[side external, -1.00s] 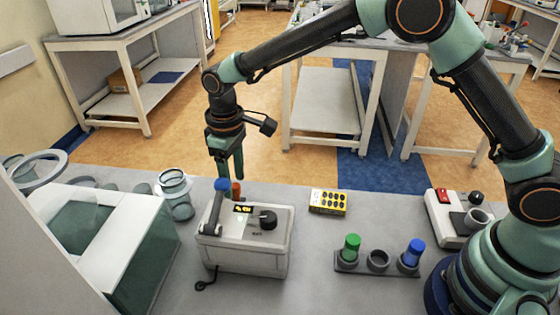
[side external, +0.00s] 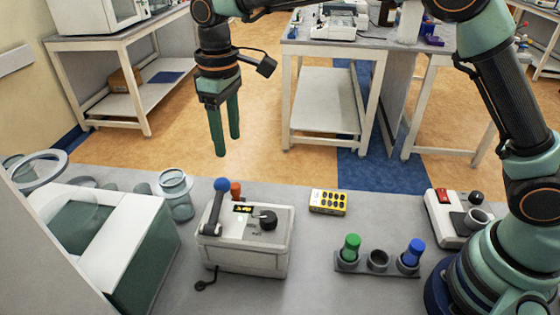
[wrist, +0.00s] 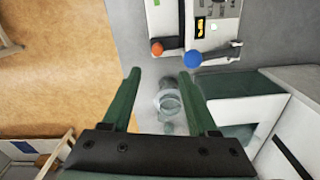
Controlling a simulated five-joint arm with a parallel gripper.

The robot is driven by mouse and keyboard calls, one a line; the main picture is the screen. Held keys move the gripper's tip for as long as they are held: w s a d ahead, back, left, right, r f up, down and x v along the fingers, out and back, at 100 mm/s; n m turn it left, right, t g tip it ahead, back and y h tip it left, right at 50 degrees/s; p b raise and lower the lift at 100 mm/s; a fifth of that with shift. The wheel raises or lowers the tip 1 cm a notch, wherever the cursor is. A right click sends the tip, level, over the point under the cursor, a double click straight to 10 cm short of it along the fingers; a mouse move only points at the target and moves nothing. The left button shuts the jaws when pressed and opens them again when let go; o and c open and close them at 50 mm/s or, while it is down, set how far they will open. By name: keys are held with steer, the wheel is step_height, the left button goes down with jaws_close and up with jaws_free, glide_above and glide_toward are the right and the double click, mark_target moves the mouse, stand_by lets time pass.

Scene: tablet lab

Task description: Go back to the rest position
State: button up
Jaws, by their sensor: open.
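My gripper (side external: 227,148) hangs pointing down, high above the back edge of the bench in the side view. Its two green fingers are apart with nothing between them. Below it stands a grey machine (side external: 246,248) with a blue-knobbed lever (side external: 221,187), a black dial (side external: 267,220) and an orange-red knob (side external: 236,188) behind it. In the wrist view my gripper (wrist: 161,72) is open. The blue knob (wrist: 193,59) and orange-red knob (wrist: 157,48) show beyond the fingertips, apart from them.
A glass jar (side external: 176,195) and a white-and-green box (side external: 120,240) stand left. A yellow block with black spots (side external: 328,202), a rack (side external: 376,264) with green-capped and blue-capped vials, and a white device (side external: 450,222) lie right. The air around my gripper is clear.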

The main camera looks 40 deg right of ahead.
steer(key=s+d+r+m+t, duration=0.2)
steer(key=s+d+r, duration=0.25)
steer(key=d, duration=0.45)
steer(key=s+d+r+m+t, duration=0.2)
steer(key=s+d+r+m, duration=0.15)
steer(key=s+d, duration=0.35)
steer(key=s+d+f+m+t, duration=0.1)
steer(key=s+d+f, duration=0.2)
steer(key=s+d, duration=0.2)
steer(key=shift+s+d+t, duration=0.25)
steer(key=shift+d+t, duration=0.05)
steer(key=shift+d, duration=0.2)
